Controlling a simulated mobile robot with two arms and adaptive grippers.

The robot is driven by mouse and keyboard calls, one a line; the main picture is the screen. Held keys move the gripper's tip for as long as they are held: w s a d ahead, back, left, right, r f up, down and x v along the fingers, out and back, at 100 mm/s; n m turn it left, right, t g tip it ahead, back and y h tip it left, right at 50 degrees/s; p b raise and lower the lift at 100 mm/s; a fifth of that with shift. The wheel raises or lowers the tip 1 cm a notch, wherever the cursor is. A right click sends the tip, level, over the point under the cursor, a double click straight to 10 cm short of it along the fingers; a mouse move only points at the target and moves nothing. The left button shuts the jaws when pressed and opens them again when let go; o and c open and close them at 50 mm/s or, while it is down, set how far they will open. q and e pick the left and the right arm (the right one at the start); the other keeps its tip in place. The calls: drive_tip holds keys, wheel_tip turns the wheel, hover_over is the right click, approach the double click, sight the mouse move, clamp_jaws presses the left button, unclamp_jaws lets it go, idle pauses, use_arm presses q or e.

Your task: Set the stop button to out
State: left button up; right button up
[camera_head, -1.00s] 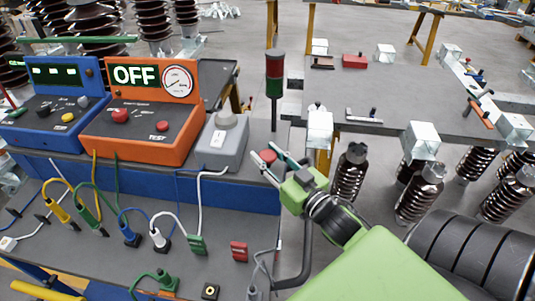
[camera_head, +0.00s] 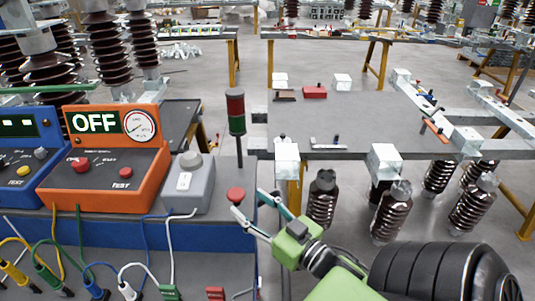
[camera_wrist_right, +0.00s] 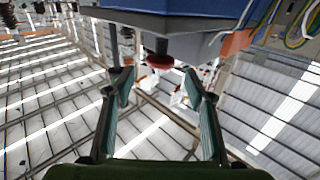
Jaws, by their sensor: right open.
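The stop button, a red mushroom button (camera_head: 236,194), stands at the right end of the blue-fronted bench. In the right wrist view the red button (camera_wrist_right: 160,61) shows just beyond the fingertips, between them in the picture. My right gripper (camera_head: 250,203) is open and empty, its two teal fingers pointing at the button. In the right wrist view the open fingers (camera_wrist_right: 158,84) are spread to either side, with a small gap to the button. Whether the button is in or out cannot be told. My left gripper is not in view.
An orange test box (camera_head: 105,184) with an OFF display and a grey switch box (camera_head: 186,186) stand left of the button. A red-green signal light (camera_head: 236,112) rises behind it. Cables lie in front. A grey table (camera_head: 350,115) stands at the right.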

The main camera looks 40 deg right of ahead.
drive_tip(key=shift+s, duration=2.75)
